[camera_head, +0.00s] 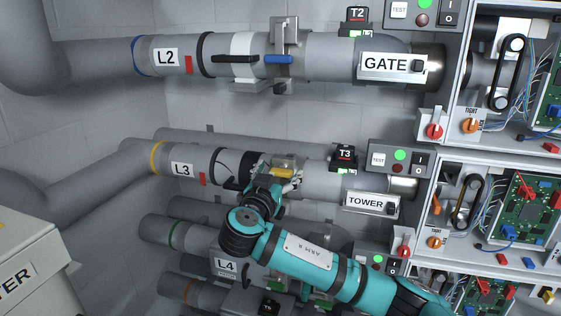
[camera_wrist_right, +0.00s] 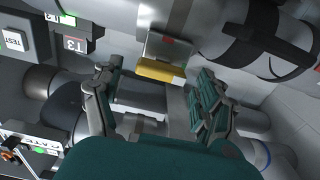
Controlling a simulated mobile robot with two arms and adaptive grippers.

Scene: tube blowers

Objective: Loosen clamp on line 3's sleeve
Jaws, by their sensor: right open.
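Line 3's pipe (camera_head: 204,168) carries the label L3 and runs across the middle of the head view. Its clamp has a yellow handle (camera_head: 284,173), beside a black sleeve (camera_head: 229,168). The handle also shows in the right wrist view (camera_wrist_right: 161,71), beneath a metal bracket. My right gripper (camera_head: 277,181) is at the clamp and partly hides it in the head view. In the right wrist view its fingers (camera_wrist_right: 154,77) are apart, one on each side of the yellow handle, with nothing visibly gripped. My left gripper is not in view.
Line 2's pipe (camera_head: 322,56) with a blue clamp handle (camera_head: 279,59) runs above. The T3 box (camera_head: 345,155) and TOWER plate (camera_head: 371,203) are right of the clamp. Line 4 (camera_head: 196,236) lies below. Open electronics cabinets (camera_head: 487,163) stand at right.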

